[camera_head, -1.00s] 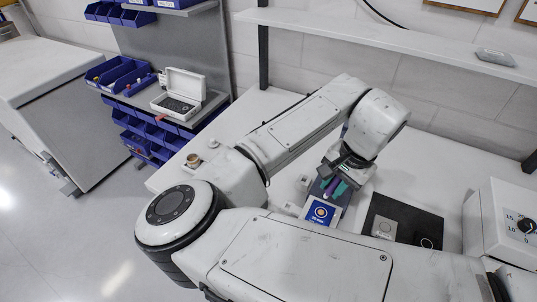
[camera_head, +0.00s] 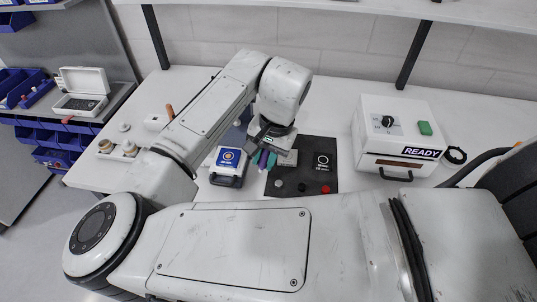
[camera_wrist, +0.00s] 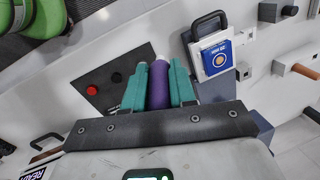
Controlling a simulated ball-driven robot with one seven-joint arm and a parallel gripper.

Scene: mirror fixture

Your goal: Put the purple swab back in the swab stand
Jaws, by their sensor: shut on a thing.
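My gripper (camera_head: 264,159) is over the left part of the black mat in the head view, with its teal fingers pointing down. In the wrist view my gripper (camera_wrist: 160,88) is shut on the purple swab (camera_wrist: 160,82), which lies between the teal fingers. The swab also shows as a small purple piece in the head view (camera_head: 263,160); its lower end is hard to make out. I cannot tell for sure which thing is the swab stand; a white block (camera_head: 156,122) with a brown peg stands at the back left.
A white case with a blue label (camera_head: 229,159) lies left of the black mat (camera_head: 318,155). The mat holds small round pieces, one red (camera_head: 326,189). A white READY box (camera_head: 397,140) stands right. Small jars (camera_head: 129,148) stand left. A shelf (camera_head: 330,8) runs behind.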

